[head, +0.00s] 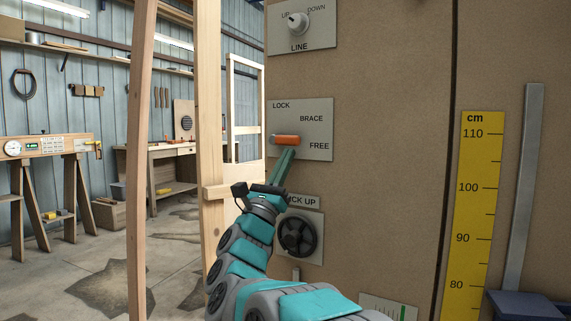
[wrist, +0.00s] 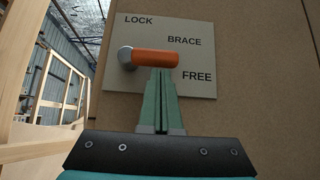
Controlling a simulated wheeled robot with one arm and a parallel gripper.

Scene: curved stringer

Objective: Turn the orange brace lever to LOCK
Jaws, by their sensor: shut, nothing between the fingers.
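The orange brace lever (head: 287,140) sits on a pale plate (head: 318,126) marked LOCK at top left, BRACE at upper right and FREE at right. Its silver pivot is at the left end. The orange handle points right, about level, between the BRACE and FREE words; it also shows in the wrist view (wrist: 155,59). My gripper (head: 290,151) is shut with nothing between its green fingers. In the wrist view, the fingertips (wrist: 161,72) are at the handle's lower edge, near its middle and right part. I cannot tell whether they touch it.
A LINE knob (head: 298,23) is above the plate. A black round handwheel (head: 298,236) is below it, partly near my arm. A wooden post (head: 209,120) stands left of the panel. A yellow cm scale (head: 476,210) is at right. The panel between is bare.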

